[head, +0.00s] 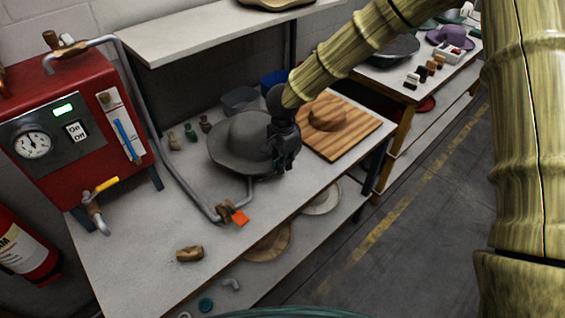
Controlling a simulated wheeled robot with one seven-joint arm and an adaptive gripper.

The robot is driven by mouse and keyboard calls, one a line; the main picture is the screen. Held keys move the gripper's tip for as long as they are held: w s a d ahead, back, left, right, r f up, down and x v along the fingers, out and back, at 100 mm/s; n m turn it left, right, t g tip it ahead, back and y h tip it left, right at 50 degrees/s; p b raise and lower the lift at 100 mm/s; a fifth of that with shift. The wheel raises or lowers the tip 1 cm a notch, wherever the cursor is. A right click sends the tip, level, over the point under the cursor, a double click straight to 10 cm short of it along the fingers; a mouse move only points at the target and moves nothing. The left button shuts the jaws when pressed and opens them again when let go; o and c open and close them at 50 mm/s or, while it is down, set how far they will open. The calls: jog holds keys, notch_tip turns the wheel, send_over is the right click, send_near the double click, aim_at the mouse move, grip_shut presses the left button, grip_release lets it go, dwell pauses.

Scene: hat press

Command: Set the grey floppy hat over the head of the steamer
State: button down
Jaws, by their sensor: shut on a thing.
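The grey floppy hat (238,142) is at the middle of the workbench in the head view, crown up, with its wide brim spread. My dark gripper (282,155) is at the hat's right side, shut on the brim; its fingertips are partly hard to tell from the hat. The red steamer (75,135) stands at the left, with a lit display and a gauge. Its grey pipe (178,175) runs down to a valve with an orange tab (239,217), then rises under the hat's brim. The steamer's head is not visible; the hat hides the pipe's upper end. I cannot tell whether they touch.
A wooden board (352,138) with a brown hat (327,117) lies right of my gripper. Small bottles (190,132) and a grey tub (240,99) stand behind the hat. A brown object (189,254) lies in front. The workbench's front left (135,265) is clear.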

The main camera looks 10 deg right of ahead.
jog(key=shift+f, duration=0.25)
dwell(0.3)
jog(key=c, duration=1.5)
grip_release()
jog(key=shift+o, duration=0.2)
notch_tip(320, 180, up, 12)
jog(key=shift+s+d, duration=0.1)
